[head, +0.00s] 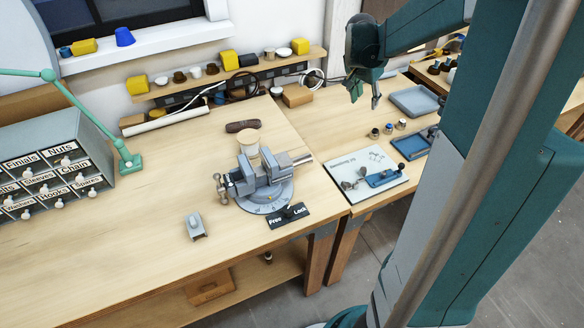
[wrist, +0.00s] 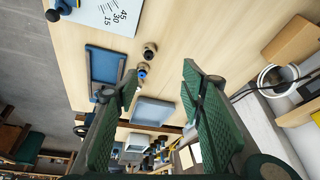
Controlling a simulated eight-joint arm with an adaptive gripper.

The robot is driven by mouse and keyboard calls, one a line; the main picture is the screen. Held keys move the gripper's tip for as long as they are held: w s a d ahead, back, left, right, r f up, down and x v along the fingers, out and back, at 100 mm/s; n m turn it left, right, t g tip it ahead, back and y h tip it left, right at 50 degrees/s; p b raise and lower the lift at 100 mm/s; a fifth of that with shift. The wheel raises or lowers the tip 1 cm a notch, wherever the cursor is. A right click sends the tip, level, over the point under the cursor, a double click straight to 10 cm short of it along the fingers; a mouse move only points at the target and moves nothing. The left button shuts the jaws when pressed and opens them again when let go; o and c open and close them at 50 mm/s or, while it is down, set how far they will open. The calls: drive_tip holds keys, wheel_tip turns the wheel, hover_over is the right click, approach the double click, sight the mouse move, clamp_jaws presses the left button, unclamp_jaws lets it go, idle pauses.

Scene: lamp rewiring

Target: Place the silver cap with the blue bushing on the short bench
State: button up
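A small cap with a blue top (wrist: 142,70) stands on the wooden bench in the wrist view. It appears to be the middle one of a short row of caps (head: 388,129) in the head view. A darker cap (wrist: 149,50) stands beside it. My gripper (head: 367,101) hangs in the air above the right-hand bench (head: 335,135), behind and left of the caps. In the wrist view its two green fingers (wrist: 160,88) are spread wide with nothing between them. The left finger may hide part of the row. The cap's silver body is too small to confirm.
A white mat (head: 366,180) with parts lies nearer. A vise (head: 265,182) stands on the left bench.

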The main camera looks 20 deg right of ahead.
drive_tip(key=s+a+r+n+t+y, duration=0.1)
drive_tip(key=s+a+r+n, duration=0.15)
drive_tip(key=a, duration=0.55)
drive_tip(key=s+a+r+n+t, duration=0.1)
drive_tip(key=s+a+r+n, duration=0.2)
drive_tip(key=a, duration=0.4)
drive_tip(key=s+a+r+n+t+y, duration=0.15)
drive_tip(key=s+a, duration=0.25)
drive_tip(key=a, duration=0.4)
drive_tip(key=s+a+f+n+t+y, duration=0.1)
drive_tip(key=s+a+n, duration=0.6)
drive_tip(key=s+a, duration=0.7)
drive_tip(key=a+t, duration=0.1)
drive_tip(key=a, duration=0.2)
drive_tip(key=shift+y, duration=0.35)
